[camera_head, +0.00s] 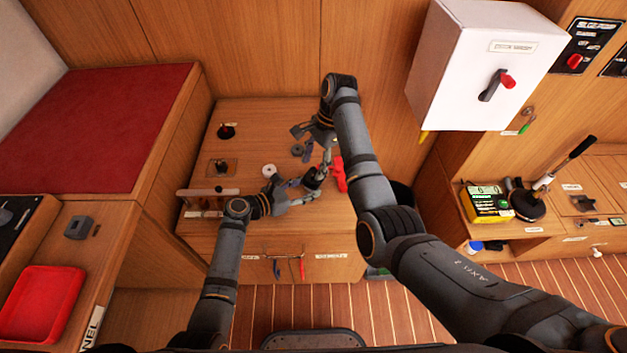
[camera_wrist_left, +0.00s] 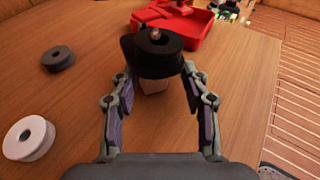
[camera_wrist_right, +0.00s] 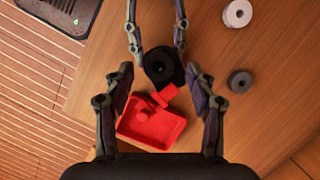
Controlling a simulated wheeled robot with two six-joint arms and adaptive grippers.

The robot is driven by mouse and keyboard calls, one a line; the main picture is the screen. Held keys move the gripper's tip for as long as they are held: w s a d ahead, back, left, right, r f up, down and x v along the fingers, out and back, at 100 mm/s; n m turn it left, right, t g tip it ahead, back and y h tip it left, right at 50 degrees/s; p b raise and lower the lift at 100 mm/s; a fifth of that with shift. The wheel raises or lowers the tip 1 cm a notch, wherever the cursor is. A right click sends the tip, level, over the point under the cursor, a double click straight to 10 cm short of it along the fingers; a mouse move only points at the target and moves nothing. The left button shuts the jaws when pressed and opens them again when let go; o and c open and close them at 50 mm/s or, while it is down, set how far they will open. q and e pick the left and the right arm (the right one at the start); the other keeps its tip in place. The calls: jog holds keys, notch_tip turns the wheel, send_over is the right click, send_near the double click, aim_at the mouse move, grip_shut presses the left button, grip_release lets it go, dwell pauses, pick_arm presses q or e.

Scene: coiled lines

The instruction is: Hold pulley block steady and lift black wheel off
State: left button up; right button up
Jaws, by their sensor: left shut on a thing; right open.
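The black wheel (camera_wrist_left: 172,47) sits on the dark pulley block (camera_wrist_left: 127,47), with a small pin showing in its hole. A pale piece (camera_wrist_left: 153,87) shows below. My left gripper (camera_wrist_left: 160,78) is shut on the block, one finger on each side; the exact contact is partly hidden under the wheel. The wheel also shows in the head view (camera_head: 314,172) and the right wrist view (camera_wrist_right: 160,64). My right gripper (camera_wrist_right: 159,75) is open and above the wheel, its fingers spread to both sides and apart from it.
A red tray (camera_wrist_right: 165,138) with red pieces lies close beside the block. A grey wheel (camera_head: 297,149) and a white wheel (camera_head: 269,171) lie loose on the wooden top (camera_head: 250,125). A wooden rail (camera_head: 207,192) stands at the left edge.

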aim_at(313, 175)
jog(key=shift+f, duration=2.2)
jog(key=c, duration=1)
jog(key=shift+o, duration=0.2)
jog(key=shift+r, duration=2.3)
pick_arm(q)
jog(key=o, duration=0.9)
